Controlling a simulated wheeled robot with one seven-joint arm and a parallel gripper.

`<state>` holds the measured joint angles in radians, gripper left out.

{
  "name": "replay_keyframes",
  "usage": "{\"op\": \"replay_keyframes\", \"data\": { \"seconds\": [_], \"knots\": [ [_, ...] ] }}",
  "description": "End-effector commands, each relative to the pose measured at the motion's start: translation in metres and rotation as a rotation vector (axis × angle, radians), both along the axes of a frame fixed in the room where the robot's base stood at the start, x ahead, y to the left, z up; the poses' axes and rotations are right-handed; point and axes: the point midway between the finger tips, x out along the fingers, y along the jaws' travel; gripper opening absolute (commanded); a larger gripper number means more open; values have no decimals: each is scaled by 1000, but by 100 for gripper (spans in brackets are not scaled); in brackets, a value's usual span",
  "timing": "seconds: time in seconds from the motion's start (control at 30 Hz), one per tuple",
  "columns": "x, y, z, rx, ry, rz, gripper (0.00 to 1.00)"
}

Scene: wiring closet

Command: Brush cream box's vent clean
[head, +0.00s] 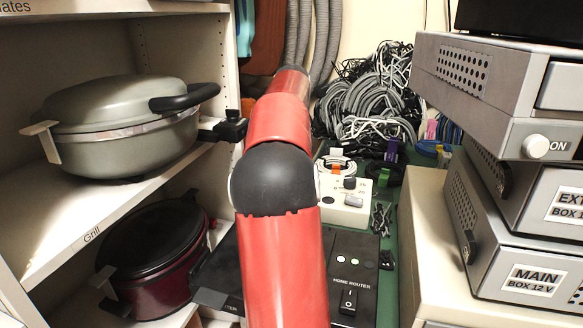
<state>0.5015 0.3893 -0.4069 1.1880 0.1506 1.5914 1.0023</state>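A cream box (345,205) with a black knob and a small grey switch on its top stands on the green surface, right of my red arm. My arm covers its left part. I cannot make out a vent on the part of the box that shows. No brush can be made out. My gripper is not visible; my red arm rises through the middle of the view and its far end points away, toward the back.
A black home router box (355,270) lies in front of the cream box. Tangled cables (370,100) are behind. Grey boxes with dotted vents (520,235) are stacked at right. A grey lidded pot (120,125) and a dark red pot (150,260) fill the left shelves.

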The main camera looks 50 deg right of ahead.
Motion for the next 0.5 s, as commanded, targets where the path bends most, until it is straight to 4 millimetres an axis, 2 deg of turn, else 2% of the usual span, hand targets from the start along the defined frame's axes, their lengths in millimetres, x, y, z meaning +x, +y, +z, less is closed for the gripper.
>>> {"op": "replay_keyframes", "data": {
  "seconds": [0.23, 0.5],
  "knots": [
    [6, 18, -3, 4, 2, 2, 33],
    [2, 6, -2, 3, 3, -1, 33]
  ]
}}
